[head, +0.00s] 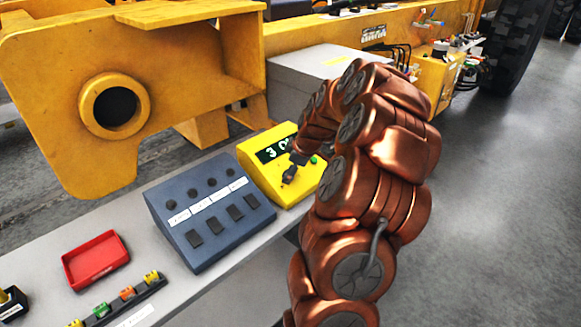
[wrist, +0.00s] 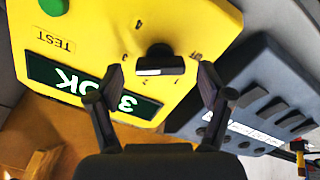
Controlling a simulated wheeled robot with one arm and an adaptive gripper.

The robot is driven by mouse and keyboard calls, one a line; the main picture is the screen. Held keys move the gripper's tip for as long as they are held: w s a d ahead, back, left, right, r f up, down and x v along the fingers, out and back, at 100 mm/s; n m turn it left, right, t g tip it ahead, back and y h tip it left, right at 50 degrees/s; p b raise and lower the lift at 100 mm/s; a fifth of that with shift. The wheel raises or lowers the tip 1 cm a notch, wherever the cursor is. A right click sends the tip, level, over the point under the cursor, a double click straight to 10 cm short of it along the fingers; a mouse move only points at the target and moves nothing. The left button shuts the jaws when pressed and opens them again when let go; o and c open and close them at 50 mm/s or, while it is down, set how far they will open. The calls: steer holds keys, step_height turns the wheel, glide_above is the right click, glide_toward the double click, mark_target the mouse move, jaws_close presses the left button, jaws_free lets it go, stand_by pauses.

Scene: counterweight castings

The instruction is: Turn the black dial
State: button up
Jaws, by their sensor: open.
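The black dial (wrist: 158,58) sits on the face of a yellow box (wrist: 205,22), with printed marks such as OFF and numbers around it. The box also shows in the head view (head: 262,181). My gripper (wrist: 160,78) is open, with one finger on each side of the dial in the wrist view. I cannot tell whether the fingers touch it. In the head view my gripper (head: 291,168) is over the box face and the dial cannot be made out clearly there.
The box has a lit display (wrist: 70,84) and a green button (wrist: 54,6). A blue-grey switch box (head: 208,212) stands close beside it. A red tray (head: 95,261) and a strip of coloured connectors (head: 122,298) lie on the bench. A yellow machine frame (head: 190,70) stands behind.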

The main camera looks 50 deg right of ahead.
steer(key=shift+w+f, duration=0.2)
steer(key=shift+f, duration=0.3)
steer(key=c, duration=1.2)
steer(key=shift+o, duration=0.2)
